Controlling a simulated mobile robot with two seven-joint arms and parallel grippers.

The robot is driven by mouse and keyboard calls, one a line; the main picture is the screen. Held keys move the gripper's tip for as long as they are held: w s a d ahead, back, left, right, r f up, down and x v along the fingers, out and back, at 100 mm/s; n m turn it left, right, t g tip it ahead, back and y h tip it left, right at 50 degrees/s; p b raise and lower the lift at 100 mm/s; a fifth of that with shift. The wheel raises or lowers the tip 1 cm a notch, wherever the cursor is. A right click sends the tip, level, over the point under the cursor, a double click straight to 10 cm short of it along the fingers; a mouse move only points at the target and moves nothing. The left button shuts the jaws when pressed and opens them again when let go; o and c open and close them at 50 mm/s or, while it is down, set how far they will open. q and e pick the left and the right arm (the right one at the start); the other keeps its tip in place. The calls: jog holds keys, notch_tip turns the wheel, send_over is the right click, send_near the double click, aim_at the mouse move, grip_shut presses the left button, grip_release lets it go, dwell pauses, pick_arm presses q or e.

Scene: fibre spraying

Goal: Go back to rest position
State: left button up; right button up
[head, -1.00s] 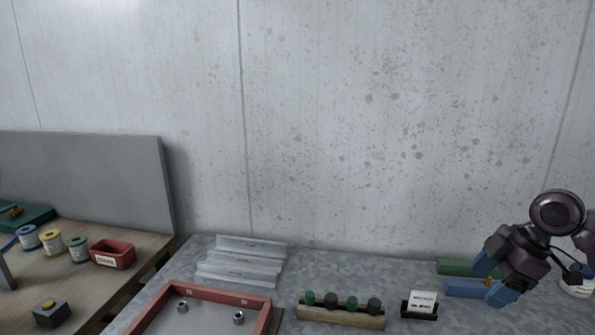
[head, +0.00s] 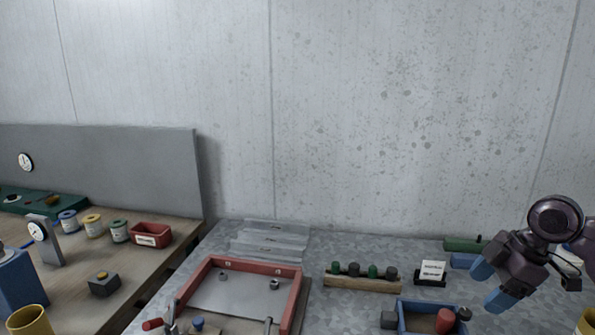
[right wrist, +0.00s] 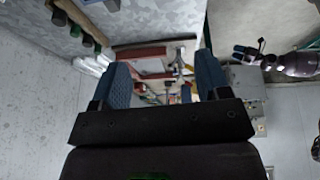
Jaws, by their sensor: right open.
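My right gripper (head: 489,284) is at the right edge in the head view, above the grey work surface (head: 330,312). Its two blue fingers stand apart with nothing between them. In the right wrist view the blue fingers of my right gripper (right wrist: 162,84) are also spread and empty. A dark arm (right wrist: 285,63) shows at the upper right of that view; I take it to be my left arm. My left gripper does not show in the head view, and I cannot tell its jaw state.
A red-framed tray (head: 297,292), a wooden holder with several plugs (head: 362,284), a white label stand (head: 431,272) and a blue box (head: 462,330) occupy the grey surface. Several spools (head: 92,226), a red bin (head: 151,235) and a yellow cup (head: 30,321) stand on the wooden bench.

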jog(key=s+a+f+m, duration=0.2)
jog(key=s+a+f, duration=0.25)
jog(key=f, duration=0.45)
jog(key=s+a+f+m, duration=0.2)
jog(key=s+a+f, duration=0.3)
jog(key=f, duration=0.4)
jog(key=s+d+f+m+t+h, duration=0.1)
jog(key=s+m+h, duration=0.2)
jog(key=s+m, duration=0.4)
jog(key=s+f+m+t+h, duration=0.15)
jog(key=s+m, duration=0.25)
jog(key=s, duration=0.5)
pick_arm(q)
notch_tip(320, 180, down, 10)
jog(key=b, duration=1)
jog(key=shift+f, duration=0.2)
pick_arm(e)
jog(key=w+f+t, duration=0.3)
jog(key=f, duration=0.8)
jog(key=w+f+t, duration=0.3)
jog(key=f+t, duration=0.1)
jog(key=f, duration=0.7)
jog(key=shift+w+n, duration=0.3)
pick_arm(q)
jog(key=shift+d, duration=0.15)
pick_arm(e)
jog(key=shift+r, duration=0.1)
